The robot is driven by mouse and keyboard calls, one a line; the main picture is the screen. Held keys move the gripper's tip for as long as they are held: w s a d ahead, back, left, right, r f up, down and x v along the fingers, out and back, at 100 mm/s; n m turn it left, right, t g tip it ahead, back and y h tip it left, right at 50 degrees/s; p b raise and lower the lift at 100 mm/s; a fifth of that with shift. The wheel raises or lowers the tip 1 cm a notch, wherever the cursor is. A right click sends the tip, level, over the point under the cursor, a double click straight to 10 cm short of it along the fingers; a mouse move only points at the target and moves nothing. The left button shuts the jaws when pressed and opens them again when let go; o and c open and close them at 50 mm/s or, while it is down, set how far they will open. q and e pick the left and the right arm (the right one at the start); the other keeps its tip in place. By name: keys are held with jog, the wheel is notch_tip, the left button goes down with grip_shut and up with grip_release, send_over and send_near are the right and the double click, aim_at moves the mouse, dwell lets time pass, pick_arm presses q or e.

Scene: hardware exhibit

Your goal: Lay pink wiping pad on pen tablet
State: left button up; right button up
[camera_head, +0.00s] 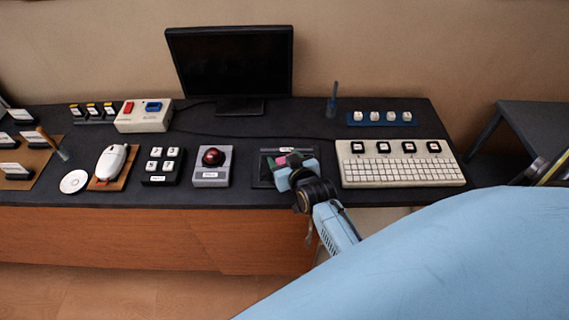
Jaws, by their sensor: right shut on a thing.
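The pen tablet (263,177) is a flat dark rectangle on the table, between the trackball and the keyboard. My right gripper (283,163) is over the tablet, shut on the pink wiping pad (281,160). Only a small pink patch of the pad shows at the fingers; the rest is hidden by the gripper. I cannot tell whether the pad touches the tablet. My left gripper is not in view.
A cream keyboard (400,173) lies close on the right of the tablet, and a red trackball (212,157) in a grey box on the left. A monitor (231,62) stands behind.

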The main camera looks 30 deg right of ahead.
jog(key=shift+f, duration=0.7)
jog(key=shift+f, duration=0.2)
jog(key=o, duration=1)
jog(key=shift+c, duration=0.2)
jog(key=shift+r, duration=0.15)
jog(key=shift+s+r, duration=0.1)
jog(key=shift+s, duration=0.1)
jog(key=p+v, duration=0.2)
jog(key=v, duration=0.9)
jog(key=shift+s+a+r, duration=0.1)
jog(key=shift+s, duration=0.15)
